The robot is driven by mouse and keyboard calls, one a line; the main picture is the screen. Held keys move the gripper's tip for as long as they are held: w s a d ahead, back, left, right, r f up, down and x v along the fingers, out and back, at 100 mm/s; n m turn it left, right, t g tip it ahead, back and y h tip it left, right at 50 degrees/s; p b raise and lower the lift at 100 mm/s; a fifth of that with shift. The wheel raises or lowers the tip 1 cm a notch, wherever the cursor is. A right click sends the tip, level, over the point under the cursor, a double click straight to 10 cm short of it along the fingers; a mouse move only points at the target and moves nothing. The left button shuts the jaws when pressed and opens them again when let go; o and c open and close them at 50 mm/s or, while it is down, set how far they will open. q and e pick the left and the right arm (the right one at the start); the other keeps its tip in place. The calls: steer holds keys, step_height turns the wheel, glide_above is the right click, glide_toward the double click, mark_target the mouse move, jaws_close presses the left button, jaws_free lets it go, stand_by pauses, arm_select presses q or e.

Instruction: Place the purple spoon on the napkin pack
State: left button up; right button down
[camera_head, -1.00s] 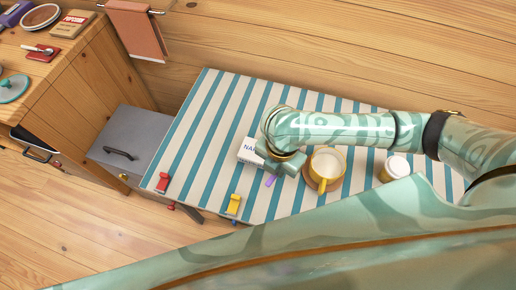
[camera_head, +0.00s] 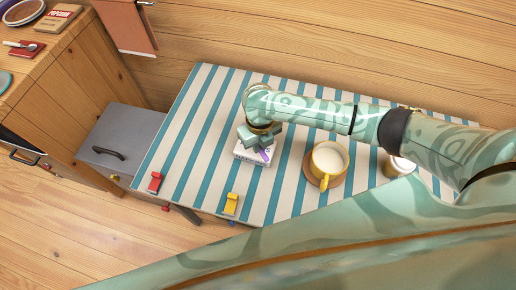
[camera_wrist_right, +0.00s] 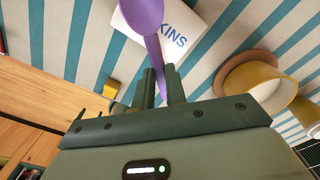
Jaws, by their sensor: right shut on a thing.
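My right gripper (camera_head: 262,149) is shut on the purple spoon (camera_head: 265,155). In the right wrist view the spoon (camera_wrist_right: 152,38) runs up from between the fingertips (camera_wrist_right: 160,88), its bowl at the top edge. The white napkin pack (camera_head: 241,153) lies on the striped table, partly hidden under my gripper. In the wrist view the spoon overlaps the pack (camera_wrist_right: 184,28), whose lettering ends in "KINS". I cannot tell whether the spoon touches the pack or is above it. My left gripper is not in view.
A yellow mug (camera_head: 325,172) with pale contents stands on a brown saucer (camera_head: 312,176) right of the pack. A white-topped cup (camera_head: 398,168) is farther right. Red (camera_head: 155,182) and yellow (camera_head: 231,204) clips sit on the near edge of the striped tablecloth (camera_head: 198,130). Its left part is clear.

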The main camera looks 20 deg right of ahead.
steer(key=shift+w+d+f+b, duration=0.2)
steer(key=shift+w+f+b, duration=0.2)
steer(key=shift+w+f, duration=0.6)
steer(key=shift+w+d+f+b, duration=0.1)
steer(key=shift+f+b, duration=0.65)
steer(key=shift+f, duration=1)
steer(key=shift+f, duration=0.15)
steer(key=c, duration=1.4)
jaws_free()
steer(key=shift+c, duration=0.2)
step_height(320, 180, up, 12)
steer(key=p, duration=0.5)
steer(key=shift+r, duration=0.2)
